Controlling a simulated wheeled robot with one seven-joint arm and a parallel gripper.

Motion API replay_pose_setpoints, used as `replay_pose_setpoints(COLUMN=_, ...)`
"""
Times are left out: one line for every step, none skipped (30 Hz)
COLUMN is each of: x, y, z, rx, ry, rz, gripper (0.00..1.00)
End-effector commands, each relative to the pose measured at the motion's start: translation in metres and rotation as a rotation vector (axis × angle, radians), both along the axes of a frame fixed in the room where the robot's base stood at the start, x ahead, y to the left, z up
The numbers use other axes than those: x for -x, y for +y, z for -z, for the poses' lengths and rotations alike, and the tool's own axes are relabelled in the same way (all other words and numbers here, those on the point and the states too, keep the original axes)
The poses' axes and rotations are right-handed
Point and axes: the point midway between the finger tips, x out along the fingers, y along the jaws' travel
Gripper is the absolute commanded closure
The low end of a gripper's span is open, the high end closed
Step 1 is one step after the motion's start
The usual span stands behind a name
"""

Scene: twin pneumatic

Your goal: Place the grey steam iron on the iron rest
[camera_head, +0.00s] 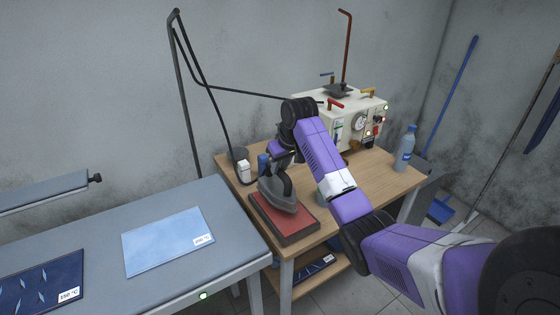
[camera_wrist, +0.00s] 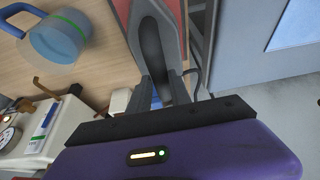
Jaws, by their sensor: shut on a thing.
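The grey steam iron (camera_head: 277,194) is at the iron rest, over its red pad, in the head view. I cannot tell whether its sole touches the pad. The iron rest (camera_head: 303,227) is a red pad with a dark edge on the wooden table. My gripper (camera_head: 287,163) is at the iron's dark handle, partly hidden by my arm. In the wrist view my gripper (camera_wrist: 163,92) is shut on the iron's handle (camera_wrist: 152,45), and red pad shows beside the iron.
A cream steam boiler (camera_head: 350,115) and a blue bottle (camera_head: 406,147) stand on the wooden table (camera_head: 385,185). A blue-handled jug (camera_wrist: 60,38) is near the iron. A padded board (camera_head: 95,230) with light blue cloth (camera_head: 168,240) adjoins at left. A thin stand (camera_head: 186,90) rises behind.

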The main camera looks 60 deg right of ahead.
Motion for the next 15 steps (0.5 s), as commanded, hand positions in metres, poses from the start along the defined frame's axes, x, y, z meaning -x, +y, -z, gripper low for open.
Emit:
replay_pose_setpoints(x=0.000, y=-0.001, z=0.002, rx=0.003, ry=-0.004, rz=0.000, gripper=1.00)
replay_pose_setpoints(x=0.000, y=0.000, z=0.006, rx=0.003, ry=-0.003, rz=0.000, gripper=1.00)
replay_pose_setpoints(x=0.000, y=-0.001, z=0.011, rx=0.003, ry=-0.003, rz=0.000, gripper=1.00)
replay_pose_setpoints(x=0.000, y=-0.001, z=0.015, rx=0.002, ry=-0.002, rz=0.000, gripper=1.00)
replay_pose_setpoints(x=0.000, y=-0.001, z=0.018, rx=0.003, ry=-0.003, rz=0.001, gripper=1.00)
replay_pose_setpoints(x=0.000, y=-0.002, z=0.022, rx=0.004, ry=-0.004, rz=0.002, gripper=1.00)
replay_pose_setpoints(x=0.000, y=-0.002, z=0.024, rx=0.004, ry=-0.004, rz=0.002, gripper=1.00)
replay_pose_setpoints(x=0.000, y=-0.002, z=0.027, rx=0.005, ry=-0.004, rz=0.001, gripper=1.00)
replay_pose_setpoints(x=0.000, y=-0.001, z=0.029, rx=0.005, ry=-0.005, rz=0.001, gripper=1.00)
replay_pose_setpoints(x=-0.001, y=-0.001, z=0.030, rx=0.005, ry=-0.005, rz=0.001, gripper=1.00)
replay_pose_setpoints(x=-0.001, y=-0.001, z=0.031, rx=0.005, ry=-0.005, rz=0.001, gripper=1.00)
replay_pose_setpoints(x=-0.001, y=-0.001, z=0.032, rx=0.005, ry=-0.005, rz=0.001, gripper=1.00)
replay_pose_setpoints(x=-0.001, y=-0.001, z=0.032, rx=0.005, ry=-0.005, rz=0.001, gripper=1.00)
replay_pose_setpoints(x=-0.001, y=-0.001, z=0.032, rx=0.006, ry=-0.005, rz=0.000, gripper=1.00)
replay_pose_setpoints(x=-0.001, y=-0.001, z=0.032, rx=0.006, ry=-0.006, rz=0.000, gripper=1.00)
